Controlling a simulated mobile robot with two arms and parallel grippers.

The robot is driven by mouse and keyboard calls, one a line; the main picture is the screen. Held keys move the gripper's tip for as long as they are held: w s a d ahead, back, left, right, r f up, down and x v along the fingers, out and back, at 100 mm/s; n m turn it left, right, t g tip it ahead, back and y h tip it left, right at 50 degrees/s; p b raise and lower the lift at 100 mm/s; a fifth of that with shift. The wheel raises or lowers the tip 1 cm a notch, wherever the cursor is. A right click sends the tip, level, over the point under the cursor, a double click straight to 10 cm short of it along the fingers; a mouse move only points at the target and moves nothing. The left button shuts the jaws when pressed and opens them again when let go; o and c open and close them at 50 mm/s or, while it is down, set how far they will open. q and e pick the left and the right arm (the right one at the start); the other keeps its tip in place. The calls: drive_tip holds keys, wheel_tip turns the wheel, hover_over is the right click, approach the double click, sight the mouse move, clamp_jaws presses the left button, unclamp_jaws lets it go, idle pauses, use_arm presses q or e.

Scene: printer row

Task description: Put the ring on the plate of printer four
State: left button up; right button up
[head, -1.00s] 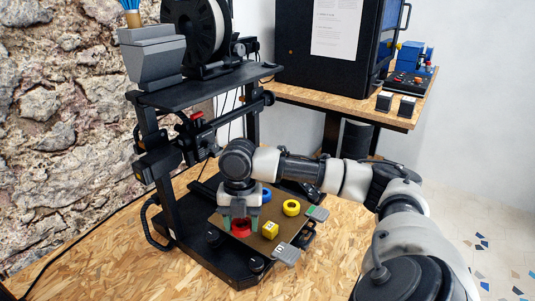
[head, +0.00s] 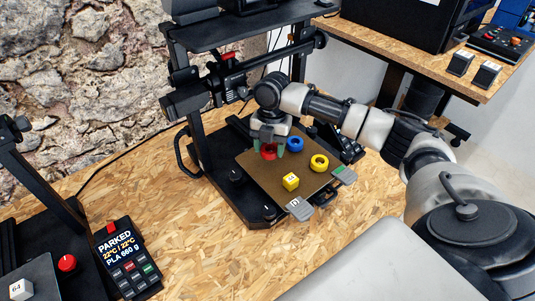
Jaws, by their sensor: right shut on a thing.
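My right gripper (head: 268,147) has green-tipped fingers and is shut on a red ring (head: 269,153). It holds the ring over the far left part of a brown plate (head: 262,178) on a black printer (head: 204,150). The ring seems to be a little above the plate, but the gap is hard to tell. A blue ring (head: 295,144), a yellow ring (head: 320,162) and a numbered yellow cube (head: 291,182) lie on the same plate. I cannot read a printer number on this machine. My left gripper is not in view.
A second printer at lower left bears a white cube (head: 22,289) marked 64. Its display (head: 126,258) reads PARKED. The wooden table (head: 185,225) is bare between the printers.

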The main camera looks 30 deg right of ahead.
sight(267, 150)
drive_tip(key=shift+w+a+f, duration=0.1)
drive_tip(key=shift+w+f, duration=0.25)
drive_tip(key=shift+w, duration=0.25)
wheel_tip(267, 150, down, 3)
drive_tip(key=shift+f+p, duration=0.1)
drive_tip(key=shift+p, duration=0.2)
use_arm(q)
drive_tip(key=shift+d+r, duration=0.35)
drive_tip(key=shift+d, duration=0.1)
use_arm(e)
drive_tip(key=shift+f, duration=0.4)
drive_tip(key=o, duration=1)
drive_tip(key=shift+f, duration=0.1)
drive_tip(key=shift+c, duration=0.2)
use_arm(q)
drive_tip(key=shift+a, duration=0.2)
use_arm(e)
drive_tip(key=r, duration=0.7)
drive_tip(key=shift+w+d+r+b, duration=0.25)
drive_tip(key=shift+d+r+b, duration=0.1)
drive_tip(key=shift+b, duration=0.05)
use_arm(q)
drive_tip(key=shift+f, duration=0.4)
